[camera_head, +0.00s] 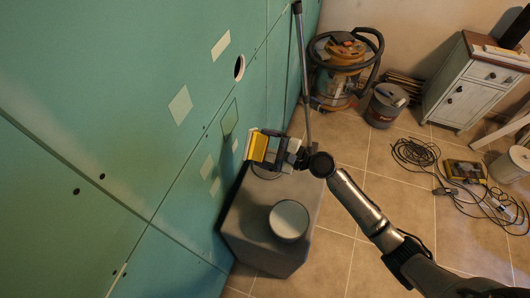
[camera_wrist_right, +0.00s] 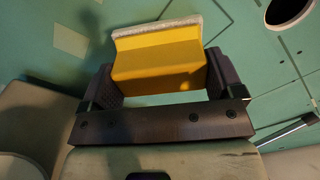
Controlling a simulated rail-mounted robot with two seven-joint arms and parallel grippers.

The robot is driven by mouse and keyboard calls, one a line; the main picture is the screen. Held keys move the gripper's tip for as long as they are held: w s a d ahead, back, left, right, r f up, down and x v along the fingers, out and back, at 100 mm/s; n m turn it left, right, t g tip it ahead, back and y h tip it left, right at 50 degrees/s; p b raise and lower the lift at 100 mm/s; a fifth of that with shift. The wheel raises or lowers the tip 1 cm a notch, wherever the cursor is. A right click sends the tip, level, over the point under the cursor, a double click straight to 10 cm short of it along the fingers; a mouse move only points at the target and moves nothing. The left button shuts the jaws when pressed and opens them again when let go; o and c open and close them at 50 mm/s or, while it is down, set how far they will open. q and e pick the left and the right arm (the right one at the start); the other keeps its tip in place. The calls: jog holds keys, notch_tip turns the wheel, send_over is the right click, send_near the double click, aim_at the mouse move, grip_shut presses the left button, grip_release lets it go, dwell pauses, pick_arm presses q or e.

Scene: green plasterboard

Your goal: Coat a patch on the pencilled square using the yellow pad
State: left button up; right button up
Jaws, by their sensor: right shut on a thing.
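The yellow pad (camera_head: 258,146) is a block with a pale, fuzzy face, which also shows in the right wrist view (camera_wrist_right: 158,68). My right gripper (camera_head: 278,150) is shut on it, one dark finger on each side. The pad is beside the green wall with its pale face towards it; I cannot tell whether they touch. The pencilled square (camera_head: 229,117) is a thin dark outline on the wall, just left of and above the pad in the head view. Its inside looks close to the wall's green. My left gripper is not in view.
Several pale patches (camera_head: 180,105) and a round hole (camera_head: 239,68) mark the wall. A grey box with a round lidded tub (camera_head: 289,220) stands below my right gripper. A vacuum (camera_head: 340,72), a bucket (camera_head: 387,104), a cabinet (camera_head: 472,85) and loose cables (camera_head: 415,153) are on the tiled floor.

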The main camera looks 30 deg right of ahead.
aim_at(252, 144)
jog(key=shift+w, duration=0.1)
jog(key=shift+x, duration=2.95)
jog(key=shift+w+a, duration=0.35)
jog(key=shift+w+a, duration=0.3)
jog(key=shift+w, duration=0.05)
jog(key=shift+d, duration=0.1)
